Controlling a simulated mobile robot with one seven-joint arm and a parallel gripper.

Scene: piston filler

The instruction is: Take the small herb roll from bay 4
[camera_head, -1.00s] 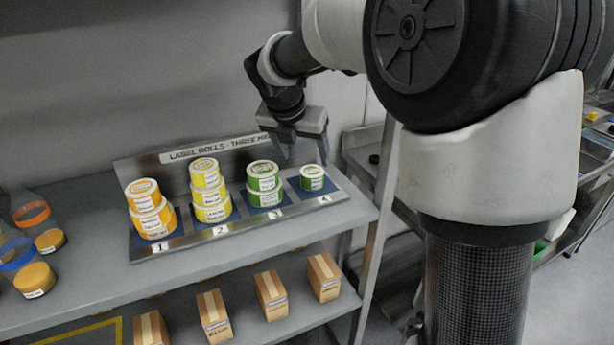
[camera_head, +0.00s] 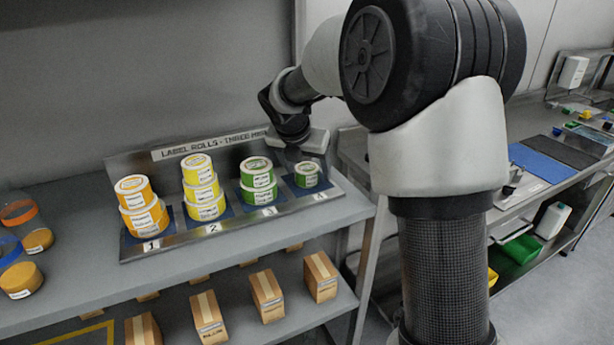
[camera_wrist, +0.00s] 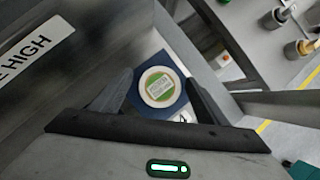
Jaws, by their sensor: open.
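The small herb roll (camera_head: 306,174), a single green roll with a pale label top, sits on the blue pad of bay 4 at the right end of the label rack (camera_head: 222,226). In the wrist view the herb roll (camera_wrist: 158,87) shows from above, between and beyond the fingertips. My gripper (camera_wrist: 153,85) is open and empty, pointing down toward bay 4. In the head view my gripper (camera_head: 304,150) is just behind and above the roll; its fingertips are hard to make out there.
Bay 3 beside it holds two stacked green rolls (camera_head: 257,181). Bay 2 holds a yellow stack (camera_head: 203,189) and bay 1 an orange stack (camera_head: 140,206). The rack's upright back panel (camera_head: 215,146) rises behind. Boxes (camera_head: 266,295) stand on the lower shelf.

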